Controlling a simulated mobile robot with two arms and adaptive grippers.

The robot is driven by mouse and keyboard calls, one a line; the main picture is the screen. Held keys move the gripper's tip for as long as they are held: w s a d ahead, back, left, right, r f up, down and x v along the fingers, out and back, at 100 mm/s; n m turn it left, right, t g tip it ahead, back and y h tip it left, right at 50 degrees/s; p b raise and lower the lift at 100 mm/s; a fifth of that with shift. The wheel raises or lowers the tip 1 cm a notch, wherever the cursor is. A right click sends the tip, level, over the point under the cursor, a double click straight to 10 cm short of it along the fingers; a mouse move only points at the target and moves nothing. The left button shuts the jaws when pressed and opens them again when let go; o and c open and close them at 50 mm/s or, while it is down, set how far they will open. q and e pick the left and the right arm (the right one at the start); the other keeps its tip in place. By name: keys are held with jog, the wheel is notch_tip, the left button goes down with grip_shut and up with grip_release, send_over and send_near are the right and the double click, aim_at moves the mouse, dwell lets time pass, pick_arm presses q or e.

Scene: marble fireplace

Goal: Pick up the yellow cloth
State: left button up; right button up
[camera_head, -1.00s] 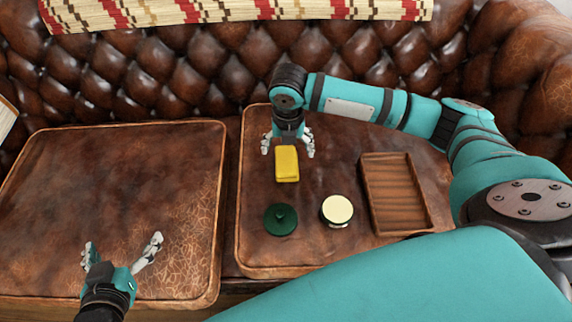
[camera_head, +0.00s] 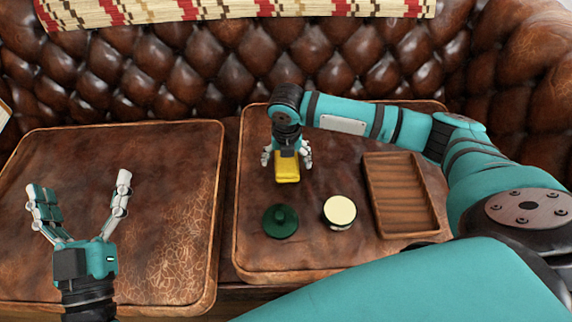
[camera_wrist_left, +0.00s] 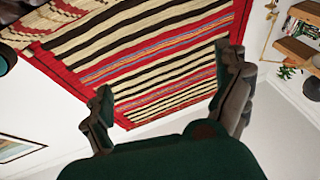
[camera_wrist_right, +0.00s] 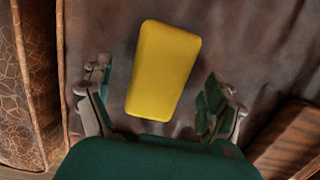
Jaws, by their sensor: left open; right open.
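The yellow cloth (camera_head: 287,168) is a small folded block on the right leather cushion. It also shows in the right wrist view (camera_wrist_right: 163,70), slightly tilted. My right gripper (camera_head: 287,160) is open, with its fingers on either side of the cloth's far part. In the right wrist view my right gripper's fingers (camera_wrist_right: 158,100) stand apart from the cloth with gaps on both sides. My left gripper (camera_head: 82,192) is open and empty over the left cushion, fingers pointing up in the picture. In the left wrist view, between its fingers (camera_wrist_left: 165,75), a striped blanket shows.
A dark green round lid-like object (camera_head: 281,221) and a cream-topped round container (camera_head: 339,212) are nearer than the cloth. A wooden tray (camera_head: 433,200) lies to their right. The left cushion (camera_head: 150,165) is clear. The tufted sofa back (camera_head: 190,75) rises behind.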

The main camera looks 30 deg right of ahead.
jog(key=shift+f, duration=0.35)
jog(key=shift+c, duration=0.4)
jog(key=c, duration=1.1)
